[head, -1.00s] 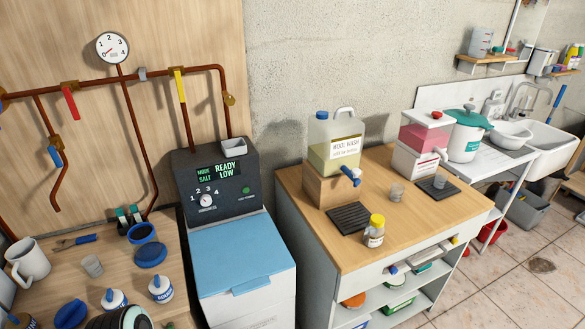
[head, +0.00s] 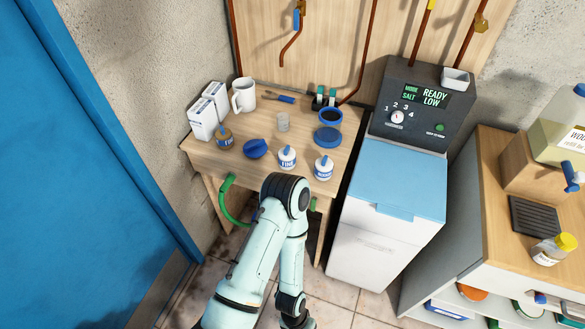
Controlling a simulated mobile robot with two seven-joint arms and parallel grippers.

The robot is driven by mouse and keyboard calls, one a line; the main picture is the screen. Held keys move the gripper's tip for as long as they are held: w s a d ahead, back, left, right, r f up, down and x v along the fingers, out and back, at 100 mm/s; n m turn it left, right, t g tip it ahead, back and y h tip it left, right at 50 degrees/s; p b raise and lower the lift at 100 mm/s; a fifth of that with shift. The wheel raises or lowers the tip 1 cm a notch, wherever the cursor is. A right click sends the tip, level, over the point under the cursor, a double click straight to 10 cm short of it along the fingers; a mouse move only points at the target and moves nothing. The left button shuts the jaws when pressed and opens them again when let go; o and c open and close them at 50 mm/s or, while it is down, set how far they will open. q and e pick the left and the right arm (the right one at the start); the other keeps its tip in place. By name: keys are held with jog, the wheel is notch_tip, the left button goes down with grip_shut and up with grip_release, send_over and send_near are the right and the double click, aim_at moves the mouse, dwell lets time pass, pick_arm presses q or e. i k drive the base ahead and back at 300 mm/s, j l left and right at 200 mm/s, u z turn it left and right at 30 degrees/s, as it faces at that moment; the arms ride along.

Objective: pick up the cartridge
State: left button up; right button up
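I cannot tell for sure which thing is the cartridge. The candidates stand on the wooden side table. Two white bottles with blue caps and labels, one (head: 287,157) and another (head: 324,168), stand near its front edge. Left of them are a dark blue rounded piece (head: 256,149) and a brown jar (head: 224,139). An open blue round container (head: 330,116) stands at the back right, with a flat blue lid (head: 327,136) in front of it. One of my arms reaches up below the table, bent at its elbow. Neither gripper shows.
The table (head: 305,190) also carries white cartons (head: 203,118), a white mug (head: 243,95), a blue-handled tool (head: 280,97) and a clear cup (head: 283,122). The blue-lidded machine (head: 398,185) stands close on the right. A blue door (head: 80,170) is at the left. A green curved piece (head: 229,200) hangs below the table.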

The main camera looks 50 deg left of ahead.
aim_at(324, 166)
jog(key=l+u, duration=0.1)
jog(key=u, duration=1.55)
jog(key=k+l+u, duration=0.2)
jog(key=k+l, duration=0.25)
